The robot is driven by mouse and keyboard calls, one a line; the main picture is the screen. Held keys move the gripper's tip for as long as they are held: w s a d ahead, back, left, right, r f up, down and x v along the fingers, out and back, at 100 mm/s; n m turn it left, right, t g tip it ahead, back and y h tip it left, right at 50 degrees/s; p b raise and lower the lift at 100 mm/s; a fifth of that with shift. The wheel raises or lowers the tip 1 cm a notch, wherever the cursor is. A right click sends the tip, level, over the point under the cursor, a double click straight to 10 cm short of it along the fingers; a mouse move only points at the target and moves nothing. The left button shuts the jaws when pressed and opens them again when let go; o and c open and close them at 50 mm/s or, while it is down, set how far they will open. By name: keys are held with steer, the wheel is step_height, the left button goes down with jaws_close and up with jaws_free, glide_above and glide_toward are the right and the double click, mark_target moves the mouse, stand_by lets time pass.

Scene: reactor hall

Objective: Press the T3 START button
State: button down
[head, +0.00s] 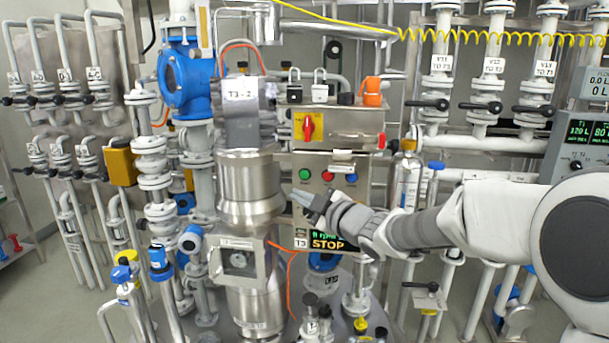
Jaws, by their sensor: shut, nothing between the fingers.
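A steel control box (350,162) stands in the middle of the head view. It carries a green button (305,173), a red button (327,176) and a blue button (351,178) in a row. Below them is a dark display (326,241) reading STOP, with a T3 label (297,241) at its left. No START lettering is legible. My gripper (297,194) is shut and empty, pointing left, and in the picture its tips lie just below the green button. I cannot tell whether it touches the panel. My gripper and wrist hide part of the box below the buttons.
A red rotary switch on a yellow plate (308,127) sits above the buttons, with padlocks (320,91) on top. The steel T3-2 vessel (250,180) stands close to the left. Valves and pipes (487,105) crowd the right. A yellow coiled hose (480,36) hangs above.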

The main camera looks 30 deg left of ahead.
mark_target(305, 175)
steer(key=shift+w+a+p, duration=0.4)
steer(key=shift+w+p, duration=0.45)
steer(key=shift+w, duration=0.45)
steer(key=shift+w+a+p, duration=0.4)
steer(key=shift+w+p, duration=0.45)
steer(key=shift+w, duration=0.5)
steer(key=shift+w+a+p, duration=0.4)
steer(key=shift+w+p, duration=0.45)
steer(key=shift+w, duration=0.45)
steer(key=shift+w, duration=0.1)
steer(key=shift+w+a, duration=0.15)
steer(key=shift+w, duration=0.15)
steer(key=shift+w+p, duration=0.15)
steer(key=shift+p, duration=0.2)
steer(key=shift+w+r+p, duration=0.25)
steer(key=shift+r+p, duration=0.05)
steer(key=shift+r, duration=0.2)
steer(key=shift+s+f+b, duration=0.15)
steer(key=shift+f+b, duration=0.05)
steer(key=shift+b, duration=0.4)
